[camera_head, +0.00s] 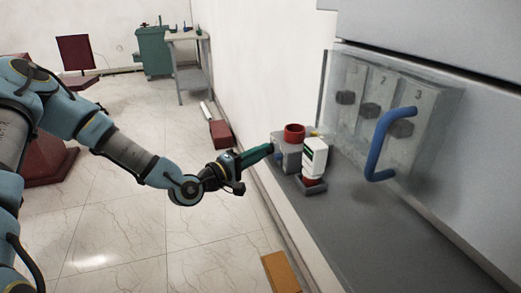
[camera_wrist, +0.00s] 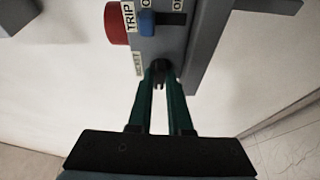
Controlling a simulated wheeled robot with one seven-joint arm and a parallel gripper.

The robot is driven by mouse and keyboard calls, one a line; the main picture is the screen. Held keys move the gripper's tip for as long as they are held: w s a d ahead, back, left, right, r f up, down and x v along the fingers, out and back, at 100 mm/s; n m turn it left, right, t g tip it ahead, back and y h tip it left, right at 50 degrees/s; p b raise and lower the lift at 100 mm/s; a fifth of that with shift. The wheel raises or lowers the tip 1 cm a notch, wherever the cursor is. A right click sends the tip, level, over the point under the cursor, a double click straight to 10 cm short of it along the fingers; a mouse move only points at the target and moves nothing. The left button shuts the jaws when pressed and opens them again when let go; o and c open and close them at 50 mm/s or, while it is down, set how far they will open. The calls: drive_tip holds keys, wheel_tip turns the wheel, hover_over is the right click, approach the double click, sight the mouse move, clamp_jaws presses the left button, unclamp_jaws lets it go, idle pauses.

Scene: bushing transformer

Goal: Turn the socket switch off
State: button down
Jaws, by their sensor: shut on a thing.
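A grey control box (camera_head: 291,157) stands at the edge of the grey shelf, with a red round part on it. In the wrist view the box face (camera_wrist: 166,45) carries a TRIP label, a blue slider (camera_wrist: 147,23) in a dark slot, and a red button (camera_wrist: 116,24). A partly readable label, apparently SOCKET (camera_wrist: 138,70), is beside my fingertips. My gripper (camera_wrist: 160,72) has its green fingers shut around a small dark piece there, apparently the socket switch. The fingers hide most of it, so its position is unclear. My gripper (camera_head: 268,150) reaches the box from the left.
A white and red device (camera_head: 315,158) stands just right of the box. A clear cover (camera_head: 400,110) with numbered dark knobs and a blue handle (camera_head: 378,145) is on the wall cabinet. The floor left of the shelf is open; an orange-brown block (camera_head: 281,272) lies there.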

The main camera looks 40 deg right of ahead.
drive_tip(key=shift+n, duration=0.5)
drive_tip(key=c, duration=0.8)
unclamp_jaws()
drive_tip(key=shift+c, duration=0.2)
drive_tip(key=a+b, duration=0.2)
drive_tip(key=a, duration=0.9)
